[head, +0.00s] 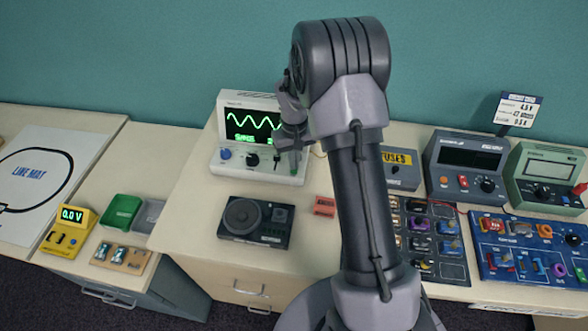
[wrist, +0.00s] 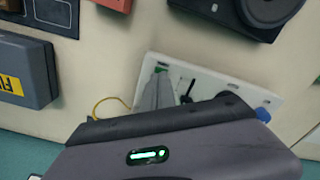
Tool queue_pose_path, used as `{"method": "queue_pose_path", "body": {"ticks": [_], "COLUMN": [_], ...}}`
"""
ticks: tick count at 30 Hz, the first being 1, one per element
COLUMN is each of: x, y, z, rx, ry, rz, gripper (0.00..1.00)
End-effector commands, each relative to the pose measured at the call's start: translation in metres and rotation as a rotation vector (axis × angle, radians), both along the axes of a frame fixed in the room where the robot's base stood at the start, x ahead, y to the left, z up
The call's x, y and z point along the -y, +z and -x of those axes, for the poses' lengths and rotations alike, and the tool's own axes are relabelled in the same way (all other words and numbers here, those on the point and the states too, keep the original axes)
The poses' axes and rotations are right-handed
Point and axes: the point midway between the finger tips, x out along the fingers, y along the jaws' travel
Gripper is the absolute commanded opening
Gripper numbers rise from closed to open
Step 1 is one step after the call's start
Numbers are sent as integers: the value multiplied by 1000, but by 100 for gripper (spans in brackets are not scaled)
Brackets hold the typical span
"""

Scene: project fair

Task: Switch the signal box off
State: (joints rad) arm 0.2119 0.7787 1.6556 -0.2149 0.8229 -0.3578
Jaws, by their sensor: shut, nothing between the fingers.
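The white signal box (head: 258,172) stands at the back of the middle table. Its dark screen (head: 250,124) is lit with a green wave and green text. Its front panel holds a blue knob (head: 225,154), a black knob (head: 252,160) and a black lever (head: 277,161). My gripper (head: 290,158) is shut and empty, over the right part of this panel. In the wrist view my gripper (wrist: 155,96) is beside the black lever (wrist: 187,86), with a green part (wrist: 161,69) behind its tips. I cannot tell whether it touches the panel.
A dark device with a round dial (head: 255,218) and a small red block (head: 325,206) lie in front of the box. A grey box (head: 400,170) and several instruments stand to the right. A yellow meter (head: 68,232) sits at left.

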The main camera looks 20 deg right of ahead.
Motion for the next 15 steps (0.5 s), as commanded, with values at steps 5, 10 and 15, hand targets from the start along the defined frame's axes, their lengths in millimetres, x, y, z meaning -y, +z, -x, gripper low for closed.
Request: {"method": "queue_pose_path", "body": {"ticks": [5, 10, 15], "x": [0, 0, 0], "y": [-3, -5, -7], "z": [0, 0, 0], "rx": [0, 0, 0], "ry": [0, 0, 0], "rz": [0, 0, 0], "gripper": [0, 0, 0]}}
